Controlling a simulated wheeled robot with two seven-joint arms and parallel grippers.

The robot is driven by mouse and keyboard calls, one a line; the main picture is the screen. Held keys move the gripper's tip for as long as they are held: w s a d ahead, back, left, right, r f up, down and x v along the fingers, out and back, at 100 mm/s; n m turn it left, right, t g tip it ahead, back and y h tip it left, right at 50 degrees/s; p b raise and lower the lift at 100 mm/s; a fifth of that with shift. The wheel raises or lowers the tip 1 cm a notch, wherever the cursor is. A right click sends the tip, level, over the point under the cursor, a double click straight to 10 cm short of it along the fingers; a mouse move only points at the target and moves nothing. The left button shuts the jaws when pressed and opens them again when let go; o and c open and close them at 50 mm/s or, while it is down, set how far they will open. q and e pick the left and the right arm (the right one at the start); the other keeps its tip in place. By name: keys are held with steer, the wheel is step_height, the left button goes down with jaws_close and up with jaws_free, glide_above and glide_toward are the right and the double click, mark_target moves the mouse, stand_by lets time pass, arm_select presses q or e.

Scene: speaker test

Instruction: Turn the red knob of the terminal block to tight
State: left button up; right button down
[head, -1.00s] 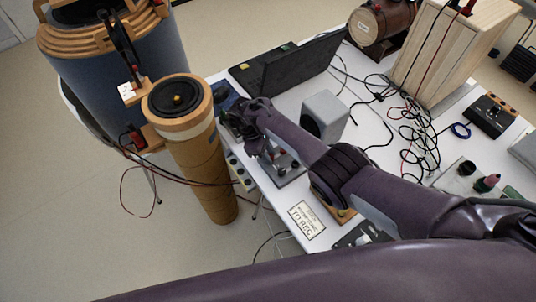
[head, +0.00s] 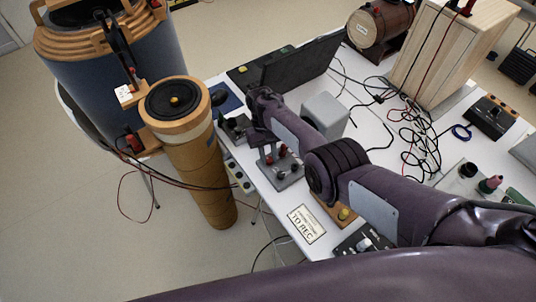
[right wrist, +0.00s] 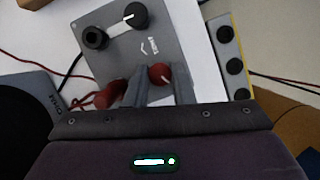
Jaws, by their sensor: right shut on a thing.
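The terminal block (head: 287,180) is a grey plate near the table's left edge, also in the right wrist view (right wrist: 185,30). Its red knob (right wrist: 160,73) has a pale line towards the lower right. Printed lettering and an arrow (right wrist: 149,47) lie just above it. My right gripper (right wrist: 160,88) is shut on this knob, one finger on each side. In the head view my right gripper (head: 263,141) is over the block, its fingertips hard to make out. Another red post (right wrist: 108,96) is beside the left finger. My left gripper is not in view.
Two black terminals (right wrist: 135,15) (right wrist: 95,38) joined by a pale strip are on the block. A tall wooden column (head: 200,165) stands left of the table. A grey box (head: 325,115), a laptop (head: 285,72) and loose cables (head: 410,130) are near my right arm.

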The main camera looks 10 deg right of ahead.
steer(key=m+y+p, duration=0.1)
steer(key=m+y, duration=0.1)
steer(key=m, duration=0.3)
steer(key=shift+d+r, duration=0.1)
steer(key=shift+d, duration=0.05)
steer(key=shift+m+t, duration=0.3)
steer(key=shift+m, duration=0.1)
steer(key=c, duration=1.2)
jaws_free()
steer(key=shift+c, duration=0.2)
steer(key=v, duration=0.7)
steer(key=shift+w+r+p, duration=0.15)
steer(key=shift+r+p, duration=0.15)
steer(key=shift+p, duration=0.1)
